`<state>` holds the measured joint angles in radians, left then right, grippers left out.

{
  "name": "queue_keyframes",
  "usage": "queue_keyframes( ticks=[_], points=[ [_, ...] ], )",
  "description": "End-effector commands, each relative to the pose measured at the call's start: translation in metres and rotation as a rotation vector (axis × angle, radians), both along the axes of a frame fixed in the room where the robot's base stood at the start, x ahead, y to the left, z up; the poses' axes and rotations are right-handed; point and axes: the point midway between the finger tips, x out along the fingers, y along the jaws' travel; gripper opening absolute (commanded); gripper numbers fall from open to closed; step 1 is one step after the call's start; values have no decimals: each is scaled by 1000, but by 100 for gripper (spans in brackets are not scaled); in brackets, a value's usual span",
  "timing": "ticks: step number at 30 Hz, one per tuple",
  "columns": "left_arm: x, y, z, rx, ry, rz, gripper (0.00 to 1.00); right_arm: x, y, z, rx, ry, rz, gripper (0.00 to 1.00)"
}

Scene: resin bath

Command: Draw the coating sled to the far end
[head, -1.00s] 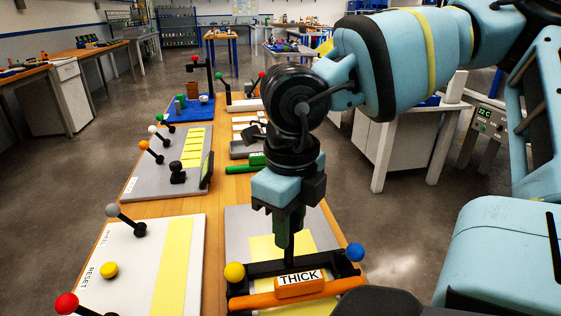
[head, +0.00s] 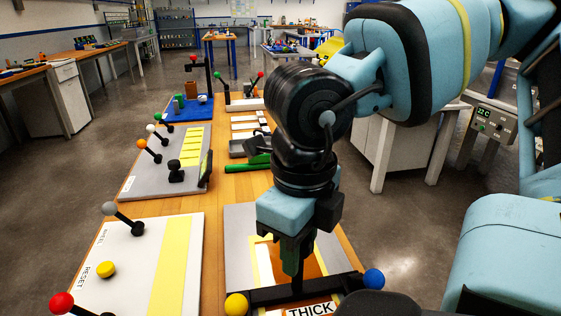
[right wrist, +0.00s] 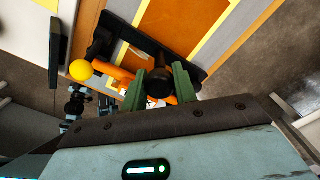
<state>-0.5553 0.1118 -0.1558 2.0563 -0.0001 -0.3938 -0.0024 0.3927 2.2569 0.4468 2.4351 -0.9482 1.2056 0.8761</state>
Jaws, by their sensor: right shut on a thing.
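The coating sled (head: 262,298) is a black frame with a yellow ball at its left end and a blue ball at its right. Its THICK label is partly cut off by the bottom edge of the head view. The sled also shows in the right wrist view (right wrist: 115,45), with an orange bar. My right gripper (head: 297,284) points down over the sled's middle. In the right wrist view its green fingers (right wrist: 160,86) are shut on the sled's dark upright handle (right wrist: 158,78). An orange coated patch (head: 312,263) lies behind the sled. My left gripper is out of view.
A white RESET board (head: 130,255) with levers stands to the left. A grey board (head: 140,180) with yellow strips lies farther back. A green-handled tool (head: 247,168) lies behind the sled's plate. My right arm hides part of the bench's right side.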

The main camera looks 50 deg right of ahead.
Motion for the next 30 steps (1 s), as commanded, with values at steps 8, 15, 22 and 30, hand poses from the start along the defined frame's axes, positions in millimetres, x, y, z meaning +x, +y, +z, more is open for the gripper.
queue_keyframes(
  ticks=[8,15,22,30],
  points=[
    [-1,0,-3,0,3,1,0,-11,10,0,1,-2,2,15],
    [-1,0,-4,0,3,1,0,-16,13,0,2,0,0,15],
    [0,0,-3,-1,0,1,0,-17,13,-1,4,3,0,36],
    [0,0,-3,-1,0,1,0,-16,13,0,1,1,0,55]
  ],
)
